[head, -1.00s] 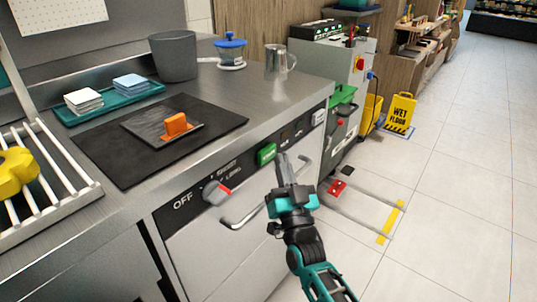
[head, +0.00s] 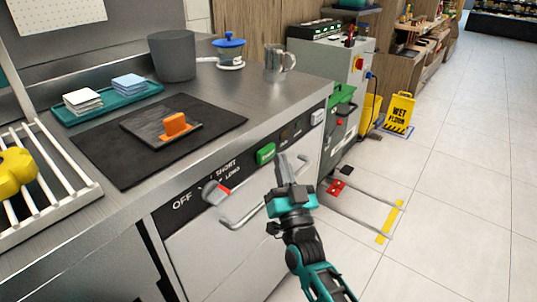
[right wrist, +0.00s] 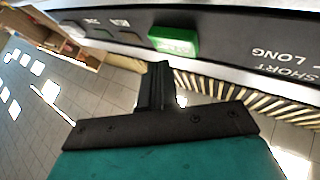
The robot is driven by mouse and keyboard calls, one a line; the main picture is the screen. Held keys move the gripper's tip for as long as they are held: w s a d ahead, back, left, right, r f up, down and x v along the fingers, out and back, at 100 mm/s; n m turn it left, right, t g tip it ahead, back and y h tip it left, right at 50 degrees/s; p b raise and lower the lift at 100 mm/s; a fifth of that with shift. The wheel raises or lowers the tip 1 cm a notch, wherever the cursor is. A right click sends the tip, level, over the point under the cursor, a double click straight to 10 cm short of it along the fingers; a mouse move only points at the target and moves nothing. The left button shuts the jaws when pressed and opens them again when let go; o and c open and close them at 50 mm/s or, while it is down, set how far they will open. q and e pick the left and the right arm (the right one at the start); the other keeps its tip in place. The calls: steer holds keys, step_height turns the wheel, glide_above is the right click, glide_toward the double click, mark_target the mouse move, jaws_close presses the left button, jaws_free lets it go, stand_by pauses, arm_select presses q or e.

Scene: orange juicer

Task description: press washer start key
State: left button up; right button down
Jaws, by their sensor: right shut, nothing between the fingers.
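The washer (head: 205,250) is a front panel under the steel counter, with a dark control strip. On the strip a green key (head: 265,154) sits right of a grey dial with a red mark (head: 216,192), near the words SHORT and LONG. The green key also shows in the right wrist view (right wrist: 174,40), above the fingertips. My right gripper (head: 284,162) is shut and empty, in front of the panel. In the head view its tips are just right of the green key, apart from it in the wrist view. My left gripper is not in view.
A bar handle (head: 245,217) sticks out from the washer front below the strip. A white key (head: 318,117) is at the strip's right end. The counter holds a grey bin (head: 173,55) and a metal jug (head: 279,63). Tiled floor at right is open beyond a yellow sign (head: 398,113).

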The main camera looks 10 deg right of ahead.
stand_by(0.5)
steer(key=shift+w+a, duration=0.1)
steer(key=shift+w+a, duration=0.2)
steer(key=shift+w, duration=0.05)
stand_by(0.3)
steer(key=shift+w+a+b, duration=0.25)
steer(key=shift+w+b, duration=0.05)
stand_by(0.5)
steer(key=shift+w+a+r, duration=0.1)
steer(key=shift+w+a, duration=0.05)
stand_by(0.3)
steer(key=shift+s+d+p, duration=0.55)
steer(key=shift+s+p, duration=0.05)
steer(key=shift+s, duration=0.2)
